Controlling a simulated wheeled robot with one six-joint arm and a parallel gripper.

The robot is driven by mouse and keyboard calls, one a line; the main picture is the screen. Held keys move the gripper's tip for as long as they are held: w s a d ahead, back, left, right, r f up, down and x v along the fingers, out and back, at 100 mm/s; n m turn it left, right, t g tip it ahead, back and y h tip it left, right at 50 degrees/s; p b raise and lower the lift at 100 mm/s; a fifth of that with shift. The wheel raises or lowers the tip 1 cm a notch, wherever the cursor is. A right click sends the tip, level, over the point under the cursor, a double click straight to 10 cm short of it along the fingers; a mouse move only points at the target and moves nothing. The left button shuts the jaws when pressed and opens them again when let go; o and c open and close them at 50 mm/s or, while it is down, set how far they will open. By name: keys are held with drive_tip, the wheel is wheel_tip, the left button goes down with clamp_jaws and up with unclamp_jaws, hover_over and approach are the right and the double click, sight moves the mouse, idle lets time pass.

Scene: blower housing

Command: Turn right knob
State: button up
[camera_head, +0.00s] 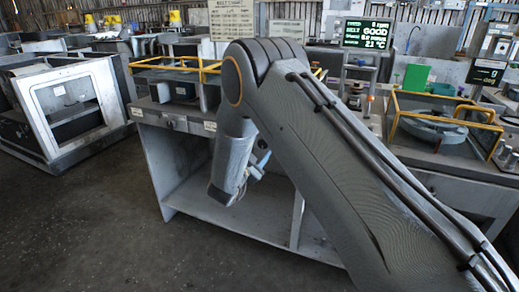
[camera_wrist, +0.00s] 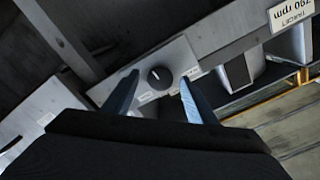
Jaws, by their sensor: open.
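In the wrist view a round black knob (camera_wrist: 160,77) with a pale pointer mark sits on a light grey panel (camera_wrist: 207,35). Small printed labels lie beside it. My gripper (camera_wrist: 158,80) is open, its two blue fingers on either side of the knob in the picture. The fingers look apart from the knob; the exact depth gap is hard to tell. I cannot tell from this view alone whether this is the right knob. In the head view my arm covers part of the bench front (camera_head: 185,124), and the knob between my fingers cannot be made out.
A "TARGET 790 rpm" sign (camera_wrist: 292,15) stands near the panel in the wrist view. In the head view, yellow rails (camera_head: 165,64) top the bench, a green-text display (camera_head: 366,35) stands behind, and a grey machine housing (camera_head: 75,95) is at left. The floor in front is clear.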

drive_tip(key=v, duration=0.7)
drive_tip(key=shift+b, duration=0.35)
drive_tip(key=shift+r, duration=0.1)
drive_tip(key=s+d+r+n+g+y+p, duration=0.1)
drive_tip(key=s+d+r+n+g+y, duration=0.15)
drive_tip(key=d+n+g+y, duration=0.45)
drive_tip(key=s+d+n+g, duration=0.1)
drive_tip(key=s+d+g, duration=0.2)
drive_tip(key=s+d, duration=0.3)
drive_tip(key=s+d+r+n+g+p, duration=0.1)
drive_tip(key=s+d, duration=0.6)
drive_tip(key=s, duration=1)
drive_tip(key=s+d+r+n+g, duration=0.1)
drive_tip(key=s+d+n+g, duration=0.1)
drive_tip(key=s+d+g, duration=0.4)
drive_tip(key=s, duration=0.5)
drive_tip(key=shift+s+d+n+h+p, duration=0.15)
drive_tip(key=shift+d+n+h+p, duration=0.15)
drive_tip(key=shift+d+n+h, duration=0.1)
drive_tip(key=shift+r, duration=0.15)
drive_tip(key=shift+c, duration=0.3)
